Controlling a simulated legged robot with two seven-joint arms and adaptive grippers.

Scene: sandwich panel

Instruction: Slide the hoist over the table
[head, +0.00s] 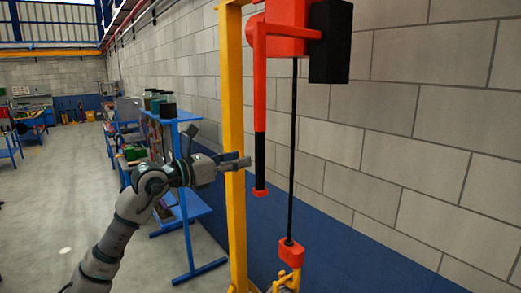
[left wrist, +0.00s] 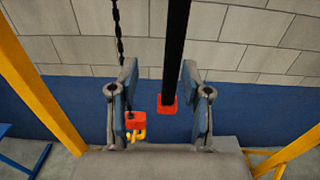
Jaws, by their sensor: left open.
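The red hoist (head: 285,38) hangs at the upper right of the head view, beside a yellow post. A handle bar (head: 260,150), red above and black below with a red end, hangs down from it. A black chain (head: 294,150) runs down to a red hook block (head: 291,252). My left gripper (head: 245,163) is open just left of the handle bar. In the left wrist view, the bar (left wrist: 176,45) and its red end (left wrist: 168,106) show between the open fingers (left wrist: 160,78), with no clear contact. The hook block also shows there (left wrist: 137,122). My right gripper is not in view.
The yellow post (head: 234,130) stands close behind my left gripper. A blue table (head: 185,116) with jars on top stands left of it, along the block wall (head: 425,120). More blue workbenches (head: 33,122) stand far left. Floor (head: 70,190) at left is open.

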